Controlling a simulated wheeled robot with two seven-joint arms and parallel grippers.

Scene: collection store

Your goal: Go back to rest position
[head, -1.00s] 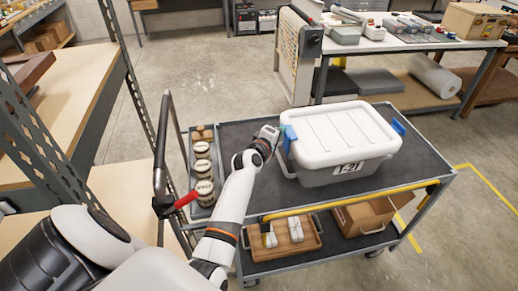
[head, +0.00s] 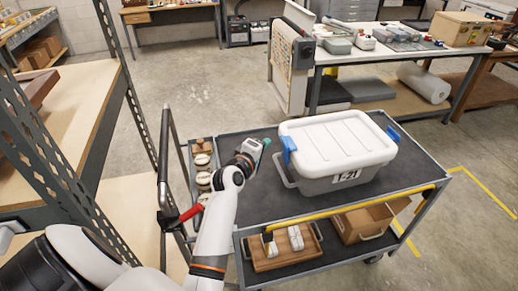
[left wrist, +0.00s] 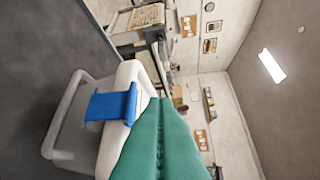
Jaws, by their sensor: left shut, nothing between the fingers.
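My left gripper (head: 265,145) is above the cart's top shelf, just left of the lidded bin. Its green fingers (left wrist: 158,140) are pressed together with nothing between them, and they appear apart from the bin. The bin (head: 345,182) is grey with a white lid (head: 338,140), blue clips and a label, and it stands closed on the cart. In the left wrist view the blue clip (left wrist: 108,106) and the bin's handle show beside the fingers. My right gripper is in neither view.
The cart (head: 420,170) has a yellow front bar and a lower shelf with a wooden tray (head: 285,257) and a cardboard box (head: 365,220). Jars (head: 203,180) stand in its left side tray. A metal rack (head: 75,170) is at left. Open floor (head: 200,75) lies behind.

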